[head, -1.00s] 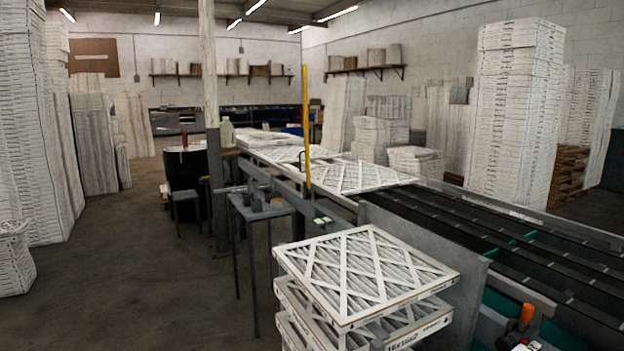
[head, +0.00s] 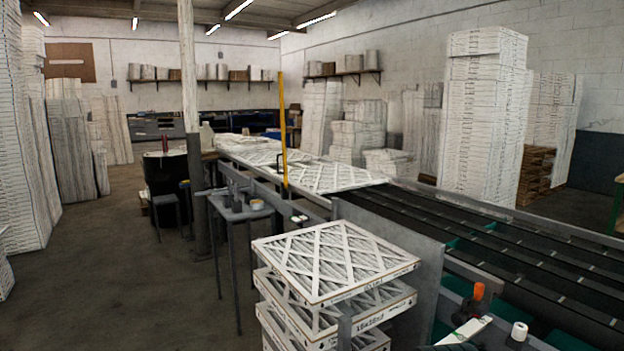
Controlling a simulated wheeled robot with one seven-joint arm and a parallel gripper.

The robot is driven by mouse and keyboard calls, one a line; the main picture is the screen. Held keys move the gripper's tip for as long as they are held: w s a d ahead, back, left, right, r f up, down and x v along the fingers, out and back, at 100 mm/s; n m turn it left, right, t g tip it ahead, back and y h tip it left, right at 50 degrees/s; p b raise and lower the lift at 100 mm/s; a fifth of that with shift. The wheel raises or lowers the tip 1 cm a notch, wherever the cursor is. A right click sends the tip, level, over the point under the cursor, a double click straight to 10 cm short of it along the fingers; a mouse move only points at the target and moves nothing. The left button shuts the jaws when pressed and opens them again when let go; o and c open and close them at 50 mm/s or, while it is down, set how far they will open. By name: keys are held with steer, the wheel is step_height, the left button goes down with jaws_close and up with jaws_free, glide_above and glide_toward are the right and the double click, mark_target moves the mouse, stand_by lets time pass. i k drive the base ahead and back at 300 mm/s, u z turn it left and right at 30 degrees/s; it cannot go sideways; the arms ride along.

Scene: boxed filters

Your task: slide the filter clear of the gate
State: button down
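A flat white filter with a criss-cross face (head: 338,177) lies on the line, at the near end of a row of filters (head: 262,150). Its far-left edge is close to an upright yellow post (head: 283,130) with a small dark bracket beside it. I cannot tell which part is the gate, or whether the filter touches the post. More boxed filters (head: 335,262) are stacked in the foreground, with the top one seen from above. My gripper does not show in this view.
Dark belts (head: 480,230) run from the filter toward the lower right, with no filters on them. A grey panel (head: 390,240) stands between stack and belts. An orange-handled tool (head: 478,292) and a white roll (head: 519,331) are at the lower right. The left floor (head: 120,270) is open.

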mark_target(321, 179)
steer(key=u, duration=0.3)
steer(key=k, duration=0.45)
steer(key=u, duration=1.1)
steer(key=i, duration=3.45)
steer(key=z, duration=0.95)
steer(key=i, duration=0.95)
steer(key=z, duration=1.55)
steer(key=i, duration=1.45)
steer(key=z, duration=0.3)
